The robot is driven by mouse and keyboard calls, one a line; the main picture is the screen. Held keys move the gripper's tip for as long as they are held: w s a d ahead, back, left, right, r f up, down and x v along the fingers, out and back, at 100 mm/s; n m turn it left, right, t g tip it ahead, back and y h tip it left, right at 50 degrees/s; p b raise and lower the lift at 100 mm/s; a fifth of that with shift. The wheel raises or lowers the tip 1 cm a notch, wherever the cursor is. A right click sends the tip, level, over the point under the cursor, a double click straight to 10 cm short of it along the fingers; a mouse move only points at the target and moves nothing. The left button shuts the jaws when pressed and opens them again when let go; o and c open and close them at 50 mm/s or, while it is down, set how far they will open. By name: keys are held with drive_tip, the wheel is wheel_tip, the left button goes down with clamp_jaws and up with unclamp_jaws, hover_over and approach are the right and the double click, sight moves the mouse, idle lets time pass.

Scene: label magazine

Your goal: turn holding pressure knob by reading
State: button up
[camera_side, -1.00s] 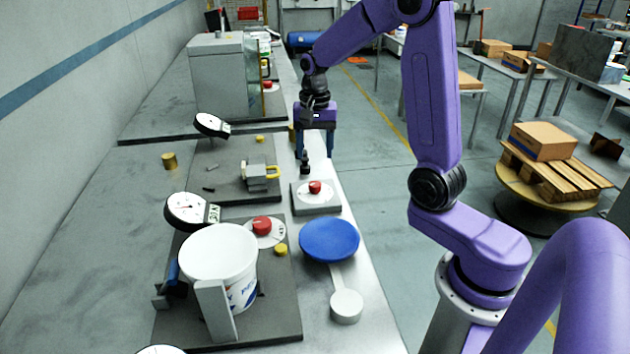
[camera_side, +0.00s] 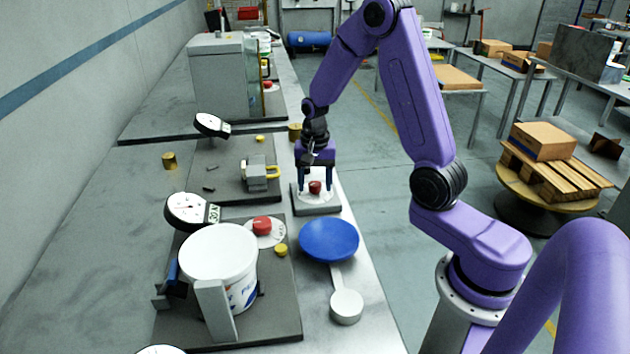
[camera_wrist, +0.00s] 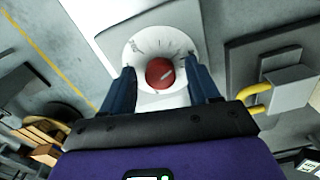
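A red knob (camera_side: 315,187) stands on a white dial plate on a grey box (camera_side: 318,208) near the bench's right edge. In the wrist view the red knob (camera_wrist: 160,73) has a pale pointer line, and the white dial (camera_wrist: 133,48) around it has dark marks too small to read. My gripper (camera_side: 315,186) is above the box, its fingers open on either side of the knob, with gaps showing in the wrist view. A second red knob (camera_side: 262,225) is on the front fixture. A round gauge (camera_side: 187,210) stands beside it, and another gauge (camera_side: 212,125) farther back; their readings are unclear.
A white bucket (camera_side: 218,255) stands on the front dark plate. A blue disc (camera_side: 329,240) and a white round piece (camera_side: 346,306) lie at the bench's right. A grey block with a yellow handle (camera_side: 257,173) sits left of the gripper. A grey cabinet (camera_side: 222,80) stands farther back.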

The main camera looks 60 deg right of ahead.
drive_tip(key=c, duration=0.9)
drive_tip(key=shift+c, duration=0.2)
drive_tip(key=shift+n, duration=0.4)
drive_tip(key=n, duration=0.3)
drive_tip(key=shift+n, duration=2.7)
drive_tip(key=o, duration=1)
drive_tip(key=shift+o, duration=0.2)
drive_tip(key=shift+r, duration=0.15)
